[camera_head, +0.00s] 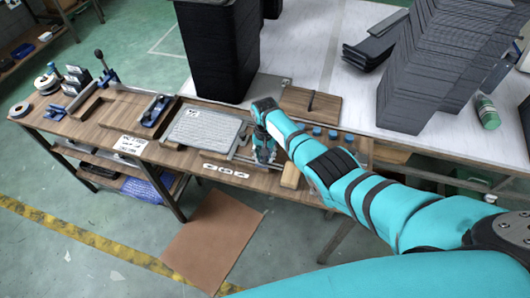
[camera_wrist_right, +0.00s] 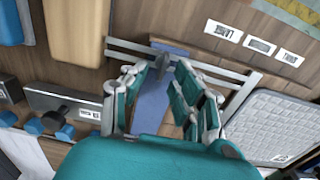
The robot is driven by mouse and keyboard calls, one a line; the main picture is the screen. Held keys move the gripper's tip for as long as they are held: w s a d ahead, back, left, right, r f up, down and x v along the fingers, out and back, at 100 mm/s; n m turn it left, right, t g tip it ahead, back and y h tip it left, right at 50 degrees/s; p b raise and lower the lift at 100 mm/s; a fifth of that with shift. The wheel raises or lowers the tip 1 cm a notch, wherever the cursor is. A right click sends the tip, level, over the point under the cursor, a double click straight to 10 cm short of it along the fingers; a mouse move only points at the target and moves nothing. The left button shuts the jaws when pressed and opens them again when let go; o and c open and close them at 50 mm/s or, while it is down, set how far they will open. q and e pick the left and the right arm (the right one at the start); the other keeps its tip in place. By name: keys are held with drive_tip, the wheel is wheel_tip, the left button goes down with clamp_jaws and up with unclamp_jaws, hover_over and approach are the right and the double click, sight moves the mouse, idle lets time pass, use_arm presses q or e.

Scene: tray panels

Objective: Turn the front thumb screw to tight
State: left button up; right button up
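A metal rail frame (camera_wrist_right: 228,78) with a blue plate (camera_wrist_right: 150,108) lies on the wooden bench. A small dark grey thumb screw (camera_wrist_right: 163,61) stands near the frame's front rail in the right wrist view. My right gripper (camera_head: 263,152) reaches down over the frame and hides most of it in the head view. In the right wrist view my right gripper (camera_wrist_right: 160,72) has its teal fingers spread on either side of the screw, with gaps that look clear. I cannot read the screw's setting. My left gripper is not in view.
A grey textured panel (camera_head: 205,130) lies left of the frame. A light wooden block (camera_head: 290,176) stands close on its right, with blue knobs (camera_head: 333,135) beyond. White labels (camera_head: 225,171) lie along the bench front. Tall black stacks (camera_head: 215,50) stand behind.

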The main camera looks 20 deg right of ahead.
wheel_tip(320, 180, up, 12)
idle(0.5)
idle(0.4)
